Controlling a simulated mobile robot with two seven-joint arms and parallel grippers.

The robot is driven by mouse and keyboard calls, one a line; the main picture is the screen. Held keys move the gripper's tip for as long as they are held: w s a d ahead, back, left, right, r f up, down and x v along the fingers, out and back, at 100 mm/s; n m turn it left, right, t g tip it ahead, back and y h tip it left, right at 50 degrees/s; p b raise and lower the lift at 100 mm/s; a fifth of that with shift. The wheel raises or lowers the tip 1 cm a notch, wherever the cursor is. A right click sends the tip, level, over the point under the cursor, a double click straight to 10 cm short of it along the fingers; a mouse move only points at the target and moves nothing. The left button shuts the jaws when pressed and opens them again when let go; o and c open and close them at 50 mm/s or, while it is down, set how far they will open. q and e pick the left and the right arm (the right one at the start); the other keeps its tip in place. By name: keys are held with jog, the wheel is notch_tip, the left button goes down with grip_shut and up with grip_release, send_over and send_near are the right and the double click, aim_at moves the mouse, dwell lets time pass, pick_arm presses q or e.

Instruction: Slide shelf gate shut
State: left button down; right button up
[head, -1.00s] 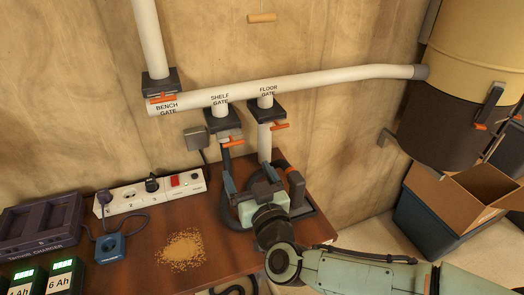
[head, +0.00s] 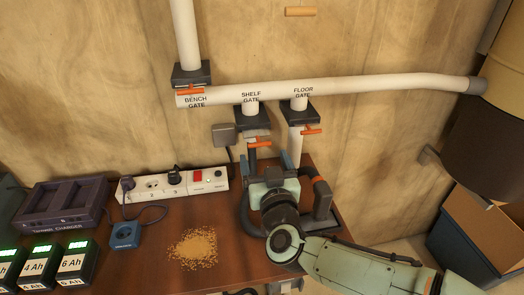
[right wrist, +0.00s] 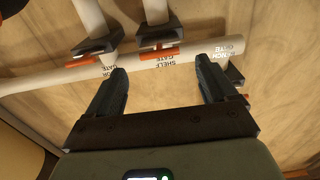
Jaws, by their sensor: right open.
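The shelf gate (head: 252,119) is a dark block on a short white stub below the long white pipe, marked SHELF GATE. Its orange handle (head: 259,145) sticks out just under the block. My right gripper (head: 270,165) is open and empty, a little below the handle in the head view. In the right wrist view my right gripper (right wrist: 162,78) has its dark fingers spread wide, and the shelf gate's orange handle (right wrist: 158,53) shows beyond and between the tips, apart from them. Whether the gate's slide is in or out I cannot tell. My left gripper is out of view.
The floor gate (head: 300,115) is close on the right and the bench gate (head: 192,75) is up left, both with orange handles. A power strip (head: 176,184), charger (head: 62,204), batteries (head: 75,262) and sawdust (head: 194,248) are on the bench.

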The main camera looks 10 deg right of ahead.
aim_at(260, 145)
jog(key=shift+w, duration=2.25)
jog(key=shift+c, duration=0.3)
jog(key=c, duration=1.4)
jog(key=shift+w+r+p, duration=0.1)
jog(key=shift+w+p, duration=0.6)
jog(key=shift+w, duration=0.8)
jog(key=shift+c, duration=0.3)
jog(key=shift+s+d, duration=0.1)
jog(key=o, duration=1.5)
jog(key=shift+c, duration=0.2)
jog(key=shift+o, duration=0.3)
